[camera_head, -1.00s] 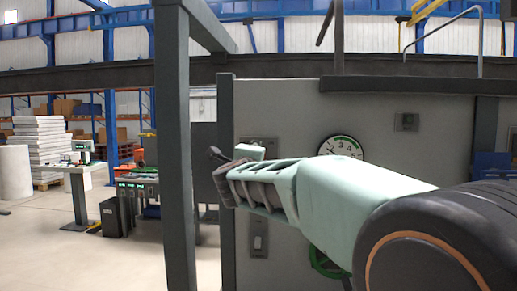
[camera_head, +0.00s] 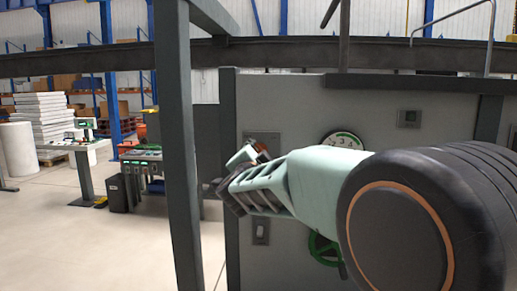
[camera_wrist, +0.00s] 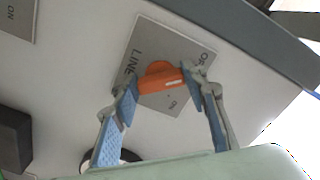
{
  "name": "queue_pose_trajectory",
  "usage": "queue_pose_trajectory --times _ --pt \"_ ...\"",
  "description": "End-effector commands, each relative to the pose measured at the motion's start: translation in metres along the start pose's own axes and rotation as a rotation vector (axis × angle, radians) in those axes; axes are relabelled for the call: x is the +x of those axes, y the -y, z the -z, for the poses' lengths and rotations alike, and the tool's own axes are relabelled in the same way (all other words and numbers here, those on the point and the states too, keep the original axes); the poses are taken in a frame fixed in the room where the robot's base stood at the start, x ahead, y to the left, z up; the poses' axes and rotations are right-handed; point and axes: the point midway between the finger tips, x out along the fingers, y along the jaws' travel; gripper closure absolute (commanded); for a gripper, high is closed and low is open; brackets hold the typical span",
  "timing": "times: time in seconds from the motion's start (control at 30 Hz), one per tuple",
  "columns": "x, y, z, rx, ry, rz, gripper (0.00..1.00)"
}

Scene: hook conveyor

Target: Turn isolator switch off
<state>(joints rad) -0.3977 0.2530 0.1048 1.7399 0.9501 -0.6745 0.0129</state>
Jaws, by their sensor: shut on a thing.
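The isolator switch is an orange handle (camera_wrist: 160,76) on a grey plate (camera_wrist: 150,40) fixed to the pale panel. The plate bears the words LINE, OFF and ON. In the wrist view my gripper (camera_wrist: 161,84) has its two blue-padded fingers at either end of the handle, shut on it. I cannot tell clearly which mark the handle points to. In the head view my gripper (camera_head: 245,178) is at the panel's left part, and the plate (camera_head: 258,137) and a bit of the orange handle (camera_head: 263,150) show behind it.
A second switch plate (camera_head: 261,231) sits below on the panel. A round dial (camera_head: 344,141), a green wheel (camera_head: 322,249) and a small box (camera_head: 409,118) are to the right. A dark post (camera_head: 175,150) stands left of the panel. Open floor lies further left.

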Motion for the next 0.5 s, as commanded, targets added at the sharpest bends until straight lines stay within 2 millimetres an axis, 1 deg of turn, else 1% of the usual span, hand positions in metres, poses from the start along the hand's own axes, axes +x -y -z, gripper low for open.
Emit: queue_pose_trajectory --times 0.03,0.23,0.5 --pt "0.0002 0.0018 0.0024 -0.020 -0.002 0.001 0.84" --pt "0.0002 0.0010 0.0020 -0.081 -0.003 0.001 0.84" --pt "0.0002 0.0006 0.0019 -0.104 -0.004 0.002 0.84"
